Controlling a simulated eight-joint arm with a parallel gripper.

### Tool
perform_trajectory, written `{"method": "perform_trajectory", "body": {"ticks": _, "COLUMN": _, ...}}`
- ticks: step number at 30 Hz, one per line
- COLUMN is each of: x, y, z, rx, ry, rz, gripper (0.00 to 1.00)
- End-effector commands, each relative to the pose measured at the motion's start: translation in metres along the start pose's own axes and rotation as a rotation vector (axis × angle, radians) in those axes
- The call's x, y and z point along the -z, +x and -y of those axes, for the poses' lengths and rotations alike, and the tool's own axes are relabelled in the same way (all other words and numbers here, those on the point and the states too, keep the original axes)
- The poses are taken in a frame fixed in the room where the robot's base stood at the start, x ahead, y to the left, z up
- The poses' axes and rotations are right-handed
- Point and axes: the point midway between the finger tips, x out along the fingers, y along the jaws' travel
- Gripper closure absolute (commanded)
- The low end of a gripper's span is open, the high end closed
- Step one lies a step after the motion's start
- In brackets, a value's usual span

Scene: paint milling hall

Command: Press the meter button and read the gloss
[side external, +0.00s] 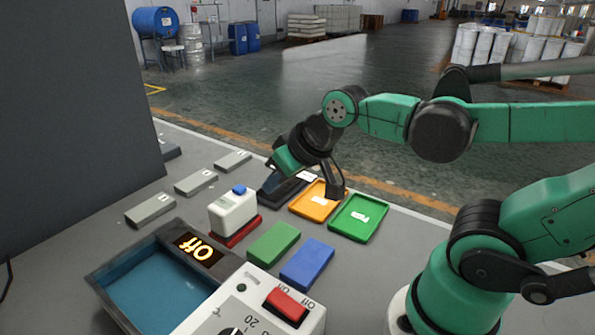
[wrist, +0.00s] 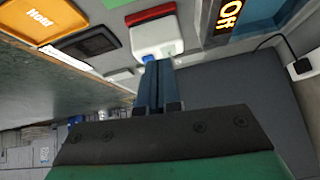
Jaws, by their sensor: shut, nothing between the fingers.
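The white meter (side external: 234,212) stands upright on a red base (side external: 238,233), with a blue button (side external: 239,189) on top. The wrist view shows the meter (wrist: 158,36) beyond my fingers and part of its button (wrist: 147,58) just past the fingertips. My gripper (wrist: 155,66) is shut and empty. In the side external view, my gripper (side external: 271,165) is behind and right of the meter, above the dark tray, apart from the button; its fingers are hard to make out. The display (side external: 198,250) glows orange and reads "Off".
A dark tray (side external: 270,190), an orange tray (side external: 300,207) and a green tray (side external: 345,232) stand right of the meter. A green block (side external: 273,244) and a blue block (side external: 307,263) lie in front. A white box with a red switch (side external: 287,305) is nearest. Several grey blocks (side external: 150,209) lie left.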

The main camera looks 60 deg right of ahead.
Motion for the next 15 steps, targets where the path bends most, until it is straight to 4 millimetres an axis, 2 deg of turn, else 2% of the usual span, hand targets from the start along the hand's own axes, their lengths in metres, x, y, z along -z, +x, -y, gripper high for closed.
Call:
{"method": "perform_trajectory", "body": {"ticks": 9, "x": 0.083, "y": 0.014, "z": -0.01, "rx": 0.072, "ry": 0.411, "rz": -0.083, "gripper": 1.0}}
{"method": "perform_trajectory", "body": {"ticks": 15, "x": 0.113, "y": 0.025, "z": -0.019, "rx": 0.105, "ry": 0.578, "rz": -0.117, "gripper": 1.0}}
